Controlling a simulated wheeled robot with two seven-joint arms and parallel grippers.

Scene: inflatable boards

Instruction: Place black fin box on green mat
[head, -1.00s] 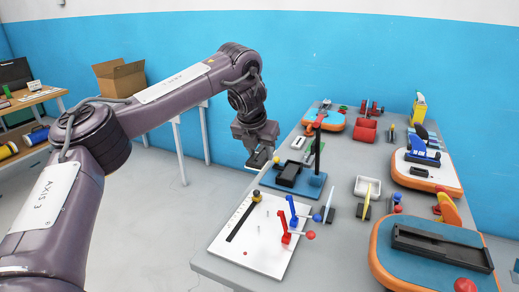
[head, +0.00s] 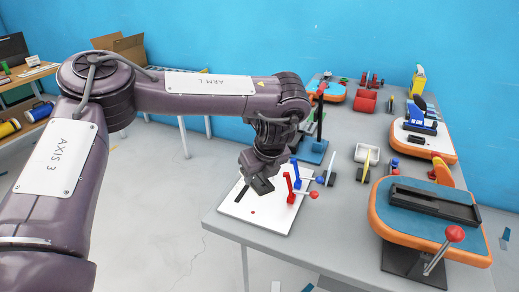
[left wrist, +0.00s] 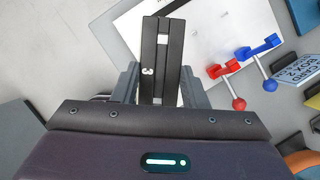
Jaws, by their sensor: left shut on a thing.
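My left gripper (head: 258,183) hangs over the white board (head: 283,215) at the table's near left. In the left wrist view its two fingers (left wrist: 158,88) are shut on a black slotted box (left wrist: 161,50) with a white 3 on it, which I take to be the black fin box. The box is over the white board in that view; I cannot tell whether it touches it. I cannot make out a green mat with certainty in either view. My right gripper is not in view.
A red clamp (head: 289,187) and a blue clamp (head: 295,172) stand beside my left gripper. A blue plate (head: 313,150) with a black post is behind, partly hidden by my arm. A blue, orange-edged board (head: 430,225) with a black tray is at right. Grey table shows between.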

